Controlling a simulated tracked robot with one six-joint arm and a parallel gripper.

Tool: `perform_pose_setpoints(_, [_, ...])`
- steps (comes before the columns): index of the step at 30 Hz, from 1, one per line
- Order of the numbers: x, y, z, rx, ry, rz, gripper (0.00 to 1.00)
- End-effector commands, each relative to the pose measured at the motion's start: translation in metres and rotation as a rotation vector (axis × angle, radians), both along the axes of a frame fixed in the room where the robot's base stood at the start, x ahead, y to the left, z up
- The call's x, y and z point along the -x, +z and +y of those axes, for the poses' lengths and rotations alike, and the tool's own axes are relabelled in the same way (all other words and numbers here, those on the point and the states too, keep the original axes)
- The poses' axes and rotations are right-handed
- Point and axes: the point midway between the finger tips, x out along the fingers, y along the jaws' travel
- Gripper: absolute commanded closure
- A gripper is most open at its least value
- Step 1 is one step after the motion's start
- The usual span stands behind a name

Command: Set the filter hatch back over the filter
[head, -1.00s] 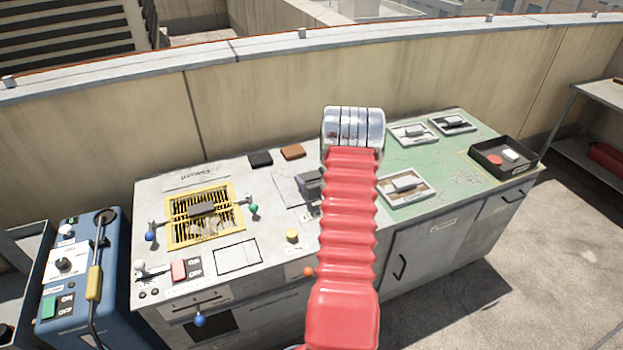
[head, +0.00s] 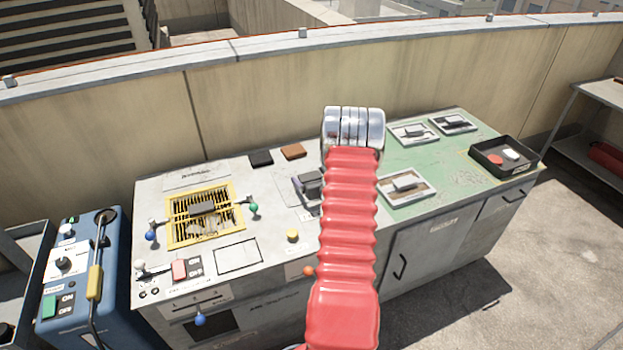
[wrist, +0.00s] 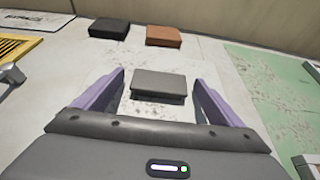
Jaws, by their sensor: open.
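My gripper (wrist: 160,80) is open, with its purple fingers on either side of a grey block (wrist: 158,86) on the pale worktop. I see no clear contact between them. In the head view my gripper (head: 308,186) shows only partly, beside the red arm sleeve that hides much of it. A yellow-framed slatted grille (head: 180,243) lies at the left of the worktop, with a grey bar across its middle. White-framed panels with grey handles (head: 425,196) lie on the green area at the right. I cannot tell which piece is the filter hatch or where the filter is.
A black pad (wrist: 110,28) and a brown pad (wrist: 163,36) lie just beyond the grey block. Ball-ended levers (head: 151,234) flank the grille. A black tray (head: 504,168) with small objects stands at the right end. A blue control box (head: 85,290) stands at the left.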

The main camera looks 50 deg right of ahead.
Motion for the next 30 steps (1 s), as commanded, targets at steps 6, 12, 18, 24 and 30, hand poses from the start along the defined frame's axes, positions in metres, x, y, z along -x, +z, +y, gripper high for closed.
perform_pose_setpoints(6, [0.004, 0.001, 0.002, -0.001, -0.001, 0.001, 0.1])
perform_pose_setpoints(12, [0.02, 0.009, 0.01, -0.001, -0.002, 0.001, 0.1])
perform_pose_setpoints(18, [0.044, 0.021, 0.025, -0.001, -0.003, 0.0, 0.1])
perform_pose_setpoints(24, [0.07, 0.033, 0.041, 0.0, -0.003, 0.0, 0.1])
perform_pose_setpoints(30, [0.095, 0.046, 0.055, 0.001, -0.003, -0.001, 0.1])
